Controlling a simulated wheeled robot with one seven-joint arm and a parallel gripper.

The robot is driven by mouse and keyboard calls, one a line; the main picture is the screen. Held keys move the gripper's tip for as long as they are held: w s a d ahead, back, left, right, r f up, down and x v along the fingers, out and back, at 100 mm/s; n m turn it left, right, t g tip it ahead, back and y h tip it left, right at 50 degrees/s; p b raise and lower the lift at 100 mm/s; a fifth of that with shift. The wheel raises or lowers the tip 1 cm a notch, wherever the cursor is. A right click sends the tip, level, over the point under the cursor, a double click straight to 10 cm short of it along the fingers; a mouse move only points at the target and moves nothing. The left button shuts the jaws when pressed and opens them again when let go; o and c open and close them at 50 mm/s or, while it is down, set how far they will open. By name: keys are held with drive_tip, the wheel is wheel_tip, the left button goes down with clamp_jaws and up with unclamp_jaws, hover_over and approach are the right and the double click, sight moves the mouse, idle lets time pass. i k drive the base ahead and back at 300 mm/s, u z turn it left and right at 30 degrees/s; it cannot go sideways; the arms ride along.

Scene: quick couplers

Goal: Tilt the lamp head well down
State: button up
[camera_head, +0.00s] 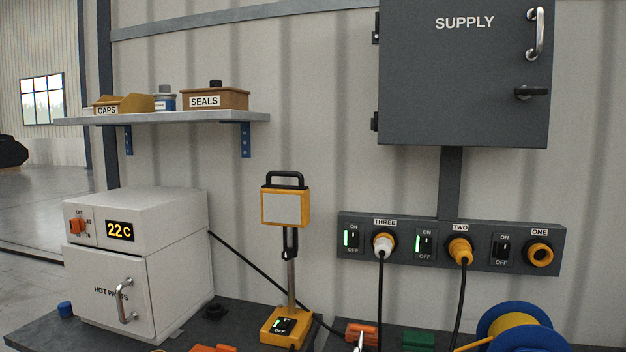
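The work lamp stands on the dark bench, left of the socket panel. Its lamp head (285,208) is a yellow box with a pale grey front panel, facing forward and close to upright. A black handle (286,177) arches over its top. A black joint (290,243) connects the head to a thin grey post (291,283). The post rises from a yellow lamp base (273,338) with a black switch plate (285,325) showing a green-white mark. The panel does not look lit. My gripper is not in view.
A white hot-parts cabinet (175,270) stands left of the lamp, under a shelf (190,118) with boxes. The socket panel (400,262) with two plugged cables is to the right, below the grey supply box (460,90). A blue reel (545,330) and orange and green items sit in front.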

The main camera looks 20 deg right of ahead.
sight(280, 205)
drive_tip(key=z, duration=0.35)
drive_tip(key=k, duration=0.75)
drive_tip(key=u, duration=0.45)
drive_tip(key=i, duration=0.6)
drive_tip(key=u, duration=0.6)
drive_tip(key=i, duration=0.65)
drive_tip(key=z, duration=0.15)
